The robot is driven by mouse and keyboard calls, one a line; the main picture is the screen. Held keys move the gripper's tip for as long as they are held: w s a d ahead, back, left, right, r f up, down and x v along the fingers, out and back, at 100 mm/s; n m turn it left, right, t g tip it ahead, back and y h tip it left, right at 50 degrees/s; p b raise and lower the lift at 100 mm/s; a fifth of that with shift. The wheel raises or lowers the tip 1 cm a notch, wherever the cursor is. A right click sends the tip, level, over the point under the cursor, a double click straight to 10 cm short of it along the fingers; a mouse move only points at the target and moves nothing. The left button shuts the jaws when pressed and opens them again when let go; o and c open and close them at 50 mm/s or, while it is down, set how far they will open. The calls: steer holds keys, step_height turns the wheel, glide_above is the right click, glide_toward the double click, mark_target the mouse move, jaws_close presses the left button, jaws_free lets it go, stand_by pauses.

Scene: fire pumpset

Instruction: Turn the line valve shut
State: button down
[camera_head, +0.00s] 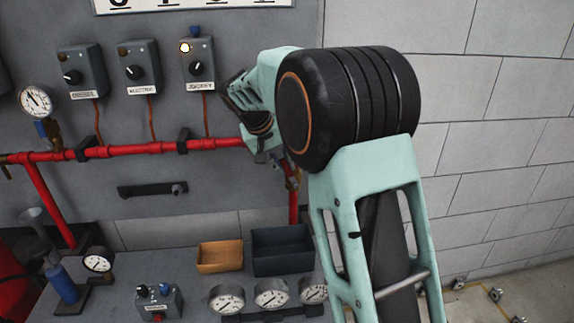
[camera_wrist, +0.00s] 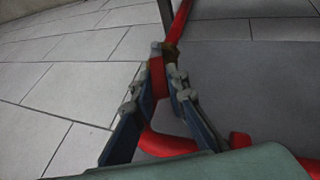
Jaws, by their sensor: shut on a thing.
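The line valve is on the red pipe at the right end of the panel; its brass-coloured body (camera_head: 291,184) shows just below my gripper (camera_head: 272,160) in the head view. In the wrist view, the fingers of my gripper (camera_wrist: 160,82) are closed around a red part, which looks like the valve's handle (camera_wrist: 157,77). The brass valve body (camera_wrist: 171,52) is just beyond the fingertips. In the head view my arm covers most of the handle and fingers, so the handle's exact angle cannot be told there.
The red pipe (camera_head: 165,147) runs along the panel, with a pressure gauge (camera_head: 36,101) at left. Three control boxes, including the jockey box (camera_head: 198,66), hang above. An orange tray (camera_head: 220,257), a dark bin (camera_head: 283,250) and several gauges sit on the bench below.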

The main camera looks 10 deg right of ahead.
steer(key=shift+f, duration=0.1)
steer(key=c, duration=1.9)
jaws_free()
steer(key=shift+s+a+r, duration=0.15)
steer(key=shift+a+r, duration=0.05)
steer(key=shift+r, duration=0.35)
steer(key=v, duration=1.1)
